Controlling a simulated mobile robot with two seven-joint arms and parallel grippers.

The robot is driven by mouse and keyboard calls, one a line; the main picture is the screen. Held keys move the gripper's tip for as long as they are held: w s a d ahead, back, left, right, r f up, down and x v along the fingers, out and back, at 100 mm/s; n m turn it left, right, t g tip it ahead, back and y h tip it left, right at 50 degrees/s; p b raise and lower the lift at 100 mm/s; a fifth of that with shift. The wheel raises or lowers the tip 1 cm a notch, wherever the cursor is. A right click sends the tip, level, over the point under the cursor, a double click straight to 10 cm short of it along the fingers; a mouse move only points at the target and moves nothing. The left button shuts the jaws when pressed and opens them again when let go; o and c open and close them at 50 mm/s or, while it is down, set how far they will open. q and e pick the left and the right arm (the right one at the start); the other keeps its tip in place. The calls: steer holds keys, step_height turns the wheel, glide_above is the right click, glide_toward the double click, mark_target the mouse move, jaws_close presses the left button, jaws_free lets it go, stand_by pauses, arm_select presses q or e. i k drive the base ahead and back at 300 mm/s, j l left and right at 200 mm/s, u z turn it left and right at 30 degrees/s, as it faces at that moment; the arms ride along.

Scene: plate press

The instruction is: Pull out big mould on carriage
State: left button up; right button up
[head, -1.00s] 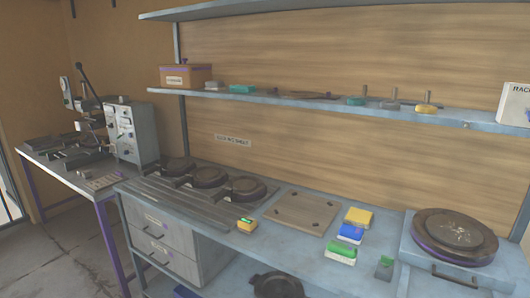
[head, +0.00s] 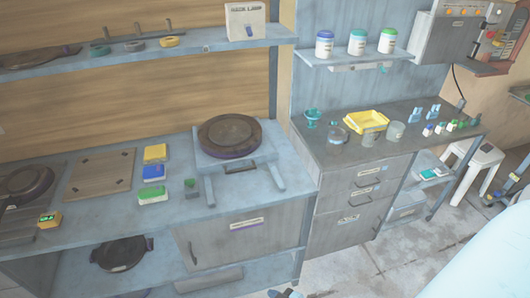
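The big mould (head: 230,133) is a dark round plate with a brownish top. It sits on a pale blue carriage (head: 209,163) at the right end of the long bench in the head view. The carriage has a dark handle (head: 238,167) on its front edge, and two pale rails (head: 275,177) stretch forward from it over the bench top. Neither of my grippers can be clearly made out in the head view, and nothing is seen touching the carriage or its handle.
A brown board (head: 101,174) lies farther left. A dark pan (head: 122,252) is on the lower shelf. A grey cabinet (head: 355,190) stands right; floor in front of it is clear.

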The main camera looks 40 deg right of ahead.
mark_target(225, 141)
steer(key=z, duration=0.9)
